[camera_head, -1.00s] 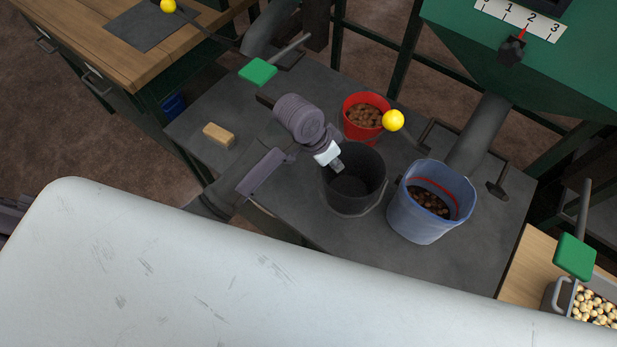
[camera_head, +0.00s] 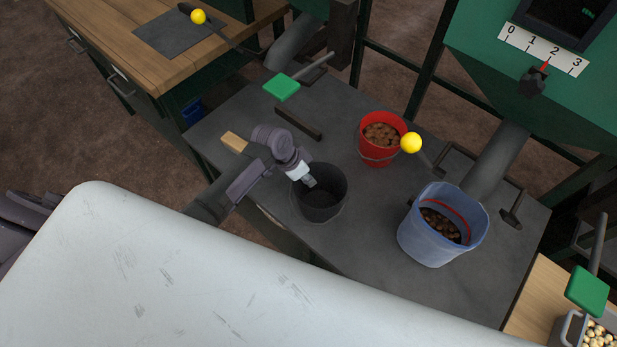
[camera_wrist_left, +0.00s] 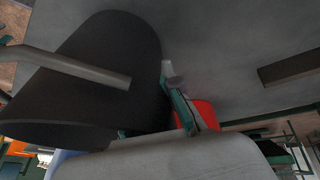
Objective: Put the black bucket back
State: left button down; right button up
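The black bucket (camera_head: 325,207) is upright and looks empty inside, over the left part of the dark bench; I cannot tell whether its base touches the bench. My left gripper (camera_head: 309,183) is shut on the bucket at its left rim. In the left wrist view the black bucket (camera_wrist_left: 100,65) fills the left side, close to the camera, and the fingers partly hide their contact with it. My right gripper is not in view.
A red bucket (camera_head: 378,143) and a blue bucket (camera_head: 430,246), both with brown contents, stand right of the black one. A dark bar (camera_head: 298,123) and a tan block (camera_head: 235,142) lie on the bench (camera_head: 370,270). A white surface (camera_head: 250,290) fills the foreground.

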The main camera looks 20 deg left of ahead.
pick_arm(q)
jog(key=shift+f, duration=0.15)
jog(key=c, duration=1.8)
grip_release()
jog(key=o, duration=0.5)
jog(key=v, duration=1.2)
jog(key=shift+p, duration=0.35)
